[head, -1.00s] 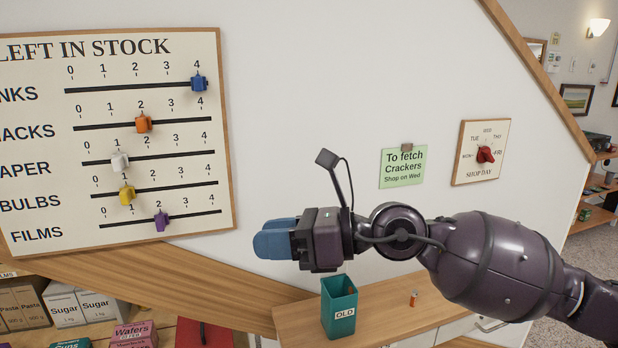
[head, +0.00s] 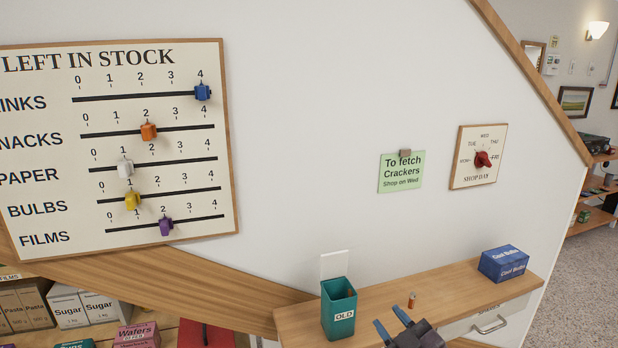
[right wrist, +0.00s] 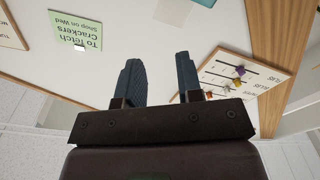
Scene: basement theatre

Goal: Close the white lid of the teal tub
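The teal tub (head: 338,318), labelled OLD, stands on the wooden ledge against the wall. Its white lid (head: 334,264) stands upright at the tub's back edge, so the tub is open at the top. My right gripper (head: 390,320) is low in the head view, to the right of the tub and apart from it. Its two blue fingers are spread with nothing between them, as the right wrist view (right wrist: 160,80) also shows. A teal corner, likely the tub (right wrist: 205,3), and a pale square, likely the lid (right wrist: 173,12), show at that view's top edge. My left gripper is out of view.
A small orange cylinder (head: 412,300) stands on the wooden ledge (head: 455,292) behind my right gripper. A blue box (head: 504,263) sits at the ledge's right end. A drawer with a metal handle (head: 492,325) is below.

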